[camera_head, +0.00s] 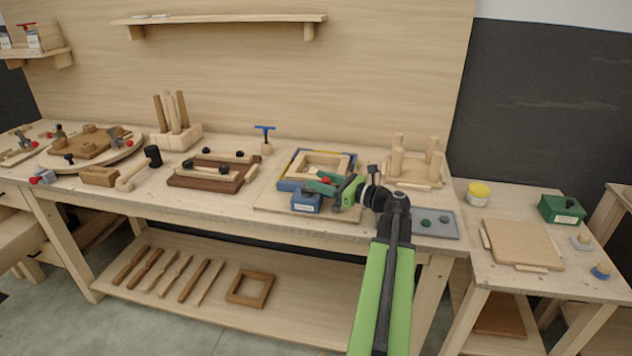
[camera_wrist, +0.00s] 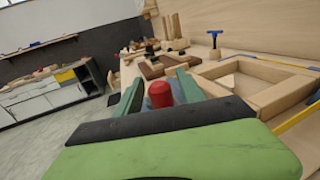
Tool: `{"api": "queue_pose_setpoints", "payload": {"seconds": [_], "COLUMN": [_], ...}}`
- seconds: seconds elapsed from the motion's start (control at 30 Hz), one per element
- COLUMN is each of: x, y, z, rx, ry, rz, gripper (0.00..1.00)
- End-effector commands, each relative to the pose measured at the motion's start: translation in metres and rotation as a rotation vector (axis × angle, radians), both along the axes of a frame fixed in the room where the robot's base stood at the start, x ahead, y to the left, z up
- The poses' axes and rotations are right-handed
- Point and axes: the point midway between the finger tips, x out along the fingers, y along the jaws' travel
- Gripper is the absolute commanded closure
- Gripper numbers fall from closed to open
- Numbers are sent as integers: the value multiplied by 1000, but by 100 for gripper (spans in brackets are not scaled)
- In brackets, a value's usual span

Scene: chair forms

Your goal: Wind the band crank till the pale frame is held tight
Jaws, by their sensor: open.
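The pale square frame (camera_head: 341,162) lies on a board on the bench, with a blue and yellow band around it. It also shows in the wrist view (camera_wrist: 275,72). A blue labelled block (camera_head: 305,203) sits at the frame's front left corner. The crank's red knob (camera_wrist: 160,94) stands upright between the teal fingers of my gripper (camera_wrist: 158,92); it looks nearer the right finger, and I cannot tell whether it touches. In the head view my gripper (camera_head: 322,184) is at the frame's front edge. The fingers are apart. The crank arm below the knob is hidden.
Dark wooden pieces with black knobs (camera_head: 205,178) lie left of the frame. A peg rack (camera_head: 415,183) stands right, behind a grey tray (camera_head: 446,232). A blue T-handled tool (camera_head: 265,137) stands behind. A side table (camera_head: 590,279) stands at the right.

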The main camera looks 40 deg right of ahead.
Motion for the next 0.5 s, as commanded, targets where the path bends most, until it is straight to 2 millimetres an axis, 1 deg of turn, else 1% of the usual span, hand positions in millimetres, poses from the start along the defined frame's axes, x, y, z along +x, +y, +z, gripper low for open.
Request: {"api": "queue_pose_setpoints", "payload": {"seconds": [0.1, 0.37, 0.5], "x": [8, 9, 9], "y": [2, 2, 2], "z": [0, 0, 0], "rx": [0, 0, 0], "ry": [0, 0, 0], "rz": [-1, -1, -1], "gripper": [54, 54, 71]}}
